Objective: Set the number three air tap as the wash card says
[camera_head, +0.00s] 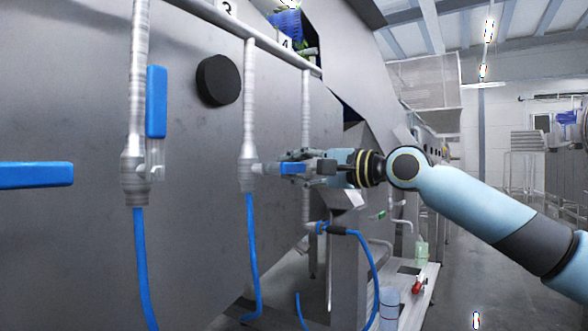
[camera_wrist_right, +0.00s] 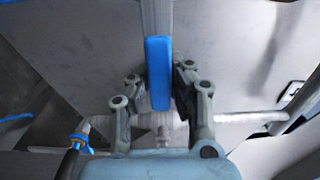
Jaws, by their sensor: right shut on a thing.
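The number three tap (camera_head: 247,174) sits on the grey pipe under the "3" label (camera_head: 228,8). Its blue lever (camera_head: 291,168) points out sideways to the right, across the pipe. My right gripper (camera_head: 298,162) is shut on this lever. In the right wrist view the blue lever (camera_wrist_right: 158,75) lies between the two fingers of the right gripper (camera_wrist_right: 160,92). The wash card does not show in either view. My left gripper is not in view.
A neighbouring tap (camera_head: 134,170) to the left has its blue lever (camera_head: 156,102) upright along its pipe. Another blue lever (camera_head: 36,175) lies level at the left edge. A black round knob (camera_head: 218,80) juts from the steel wall. Blue hoses (camera_head: 252,250) hang below.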

